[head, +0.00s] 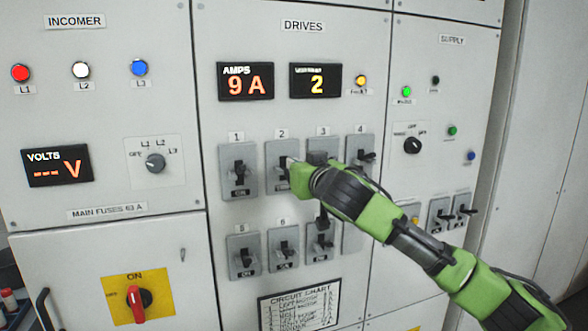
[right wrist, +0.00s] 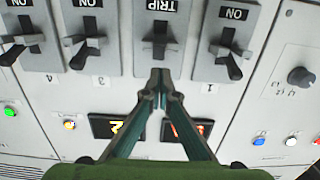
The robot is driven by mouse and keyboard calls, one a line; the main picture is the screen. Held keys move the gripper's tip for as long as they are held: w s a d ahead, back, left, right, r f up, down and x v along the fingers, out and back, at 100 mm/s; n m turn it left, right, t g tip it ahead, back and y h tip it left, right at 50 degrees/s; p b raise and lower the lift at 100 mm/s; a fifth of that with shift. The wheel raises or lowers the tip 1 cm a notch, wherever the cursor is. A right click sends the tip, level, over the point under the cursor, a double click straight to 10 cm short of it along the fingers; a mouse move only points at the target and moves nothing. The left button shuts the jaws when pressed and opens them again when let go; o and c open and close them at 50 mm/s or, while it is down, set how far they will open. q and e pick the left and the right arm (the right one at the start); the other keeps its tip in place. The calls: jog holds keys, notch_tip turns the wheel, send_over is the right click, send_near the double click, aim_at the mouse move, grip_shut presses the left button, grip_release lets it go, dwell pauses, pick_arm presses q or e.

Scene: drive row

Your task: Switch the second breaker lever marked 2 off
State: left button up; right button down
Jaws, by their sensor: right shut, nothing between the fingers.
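The second breaker (head: 275,175), under the label 2, is in the upper row of the DRIVES panel. My right gripper (head: 291,162) is in front of it and hides part of its lever. In the right wrist view, which is upside down, the second breaker (right wrist: 143,68) shows a TRIP label and its dark lever (right wrist: 161,40) points out. The shut, empty fingertips (right wrist: 160,82) are close to that lever; I cannot tell whether they touch it. My left gripper is not in view.
Breaker 1 (head: 239,172) is to the left, breaker 3 (head: 322,158) and breaker 4 (head: 364,157) to the right. A lower row of breakers (head: 283,247) is below. Displays (head: 246,82) reading 9 A and 2 (head: 316,81) are above. A red rotary handle (head: 139,303) is lower left.

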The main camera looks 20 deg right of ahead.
jog(key=shift+w+f, duration=0.15)
jog(key=shift+f, duration=1.15)
jog(key=shift+f, duration=0.1)
notch_tip(320, 180, down, 3)
jog(key=t+b, duration=0.2)
jog(key=b, duration=0.7)
jog(key=shift+d, duration=0.1)
